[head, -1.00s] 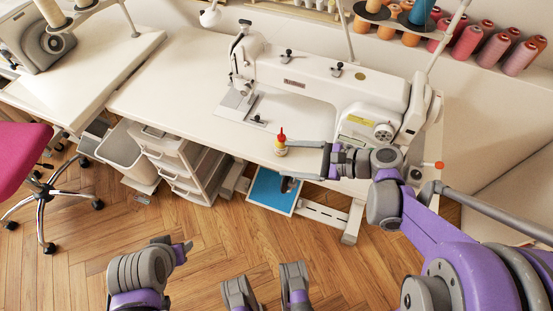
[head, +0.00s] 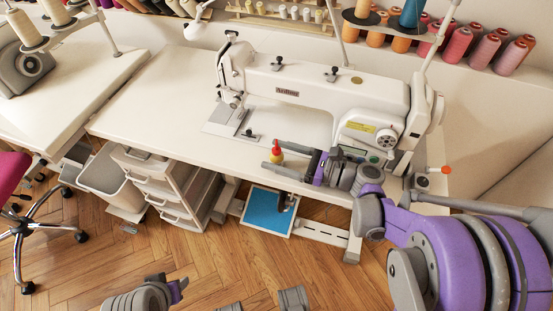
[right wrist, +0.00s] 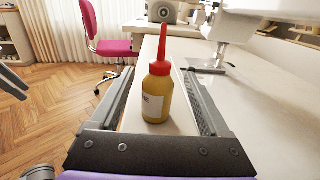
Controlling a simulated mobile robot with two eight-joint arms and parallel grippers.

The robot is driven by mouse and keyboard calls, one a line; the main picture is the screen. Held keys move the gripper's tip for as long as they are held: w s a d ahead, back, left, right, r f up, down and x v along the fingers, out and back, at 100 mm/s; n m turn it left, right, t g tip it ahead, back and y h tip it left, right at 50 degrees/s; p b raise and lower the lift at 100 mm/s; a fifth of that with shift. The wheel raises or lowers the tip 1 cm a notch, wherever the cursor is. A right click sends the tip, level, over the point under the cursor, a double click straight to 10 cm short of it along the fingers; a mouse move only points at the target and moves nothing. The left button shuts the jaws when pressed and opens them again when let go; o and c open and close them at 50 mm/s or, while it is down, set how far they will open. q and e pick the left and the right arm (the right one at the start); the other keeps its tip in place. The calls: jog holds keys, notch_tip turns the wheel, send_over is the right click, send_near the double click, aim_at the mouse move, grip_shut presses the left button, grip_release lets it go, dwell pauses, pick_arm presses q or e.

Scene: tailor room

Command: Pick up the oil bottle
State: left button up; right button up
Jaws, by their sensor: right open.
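The oil bottle (head: 277,154) is small and yellow with a red nozzle cap. It stands upright on the white sewing table near its front edge. My right gripper (head: 275,159) is open around the bottle. In the right wrist view the oil bottle (right wrist: 157,95) stands between the two fingers, with a gap on each side, and the right gripper (right wrist: 157,85) holds nothing. My left arm shows at the bottom of the head view with its gripper (head: 178,290); whether its jaws are open is unclear.
The white sewing machine (head: 320,95) stands just behind the bottle on the table (head: 150,110). A drawer unit (head: 165,185) and a bin (head: 105,172) stand below. Thread spools (head: 485,48) line the back. A pink chair (head: 14,175) is at left.

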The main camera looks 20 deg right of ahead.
jog(key=x, duration=0.3)
jog(key=shift+w+a, duration=0.1)
jog(key=shift+a, duration=0.2)
jog(key=shift+r, duration=0.1)
grip_shut()
